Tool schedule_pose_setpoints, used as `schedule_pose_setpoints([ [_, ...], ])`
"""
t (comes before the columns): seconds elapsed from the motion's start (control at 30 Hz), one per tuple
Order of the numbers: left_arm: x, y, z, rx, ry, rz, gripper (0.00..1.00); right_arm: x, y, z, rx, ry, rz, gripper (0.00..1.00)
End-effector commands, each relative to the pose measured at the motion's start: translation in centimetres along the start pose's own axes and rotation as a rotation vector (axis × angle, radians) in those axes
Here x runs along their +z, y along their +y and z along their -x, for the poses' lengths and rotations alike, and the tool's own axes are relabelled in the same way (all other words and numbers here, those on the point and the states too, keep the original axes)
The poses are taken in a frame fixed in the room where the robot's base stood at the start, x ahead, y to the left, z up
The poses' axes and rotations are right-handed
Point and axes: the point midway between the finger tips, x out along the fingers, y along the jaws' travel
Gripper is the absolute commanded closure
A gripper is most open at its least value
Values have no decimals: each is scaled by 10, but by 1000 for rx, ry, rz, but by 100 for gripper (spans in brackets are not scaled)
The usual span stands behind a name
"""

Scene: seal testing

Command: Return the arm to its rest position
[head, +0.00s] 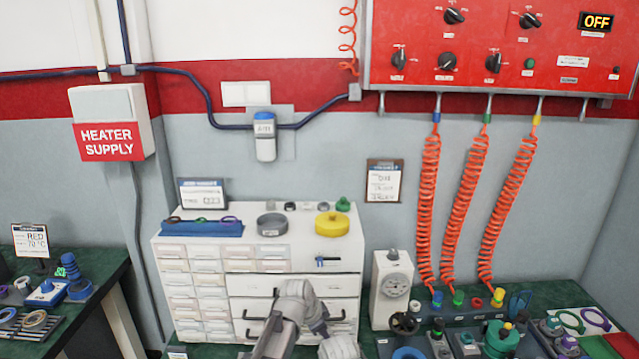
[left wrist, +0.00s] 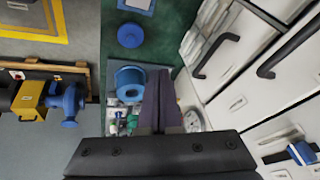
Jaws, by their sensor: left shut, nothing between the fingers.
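My left arm shows at the bottom middle of the head view, in front of the white drawer cabinet (head: 340,258). Its fingertips cannot be made out clearly there. In the left wrist view my left gripper (left wrist: 160,80) has its two dark fingers together, with nothing between them. Behind the fingers are a blue ring-shaped part (left wrist: 130,76) and small green and white parts. The cabinet's drawers and black handles fill the right of that view. My right gripper is in neither view.
The cabinet top holds a blue tray (head: 202,229), grey ring (head: 271,225) and yellow part (head: 332,224). Right of it are a gauge (head: 396,286) and orange coiled hoses (head: 462,200) under a red panel (head: 420,40) reading OFF. A dark table (head: 92,265) with parts stands left.

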Motion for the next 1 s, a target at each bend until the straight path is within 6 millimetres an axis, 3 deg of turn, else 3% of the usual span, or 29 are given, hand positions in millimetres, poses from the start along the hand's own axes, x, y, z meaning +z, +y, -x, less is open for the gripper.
schedule_pose_setpoints([
  [0.03,20,36,14,27,-59,84,100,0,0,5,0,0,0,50],
  [0.2,78,112,47,49,-281,413,100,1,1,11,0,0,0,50],
  [0.4,125,163,79,-13,-469,688,100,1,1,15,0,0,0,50],
  [0.6,142,177,90,-55,-535,793,100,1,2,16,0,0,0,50],
  [1.0,141,177,90,-56,-536,798,100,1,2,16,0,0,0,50],
])
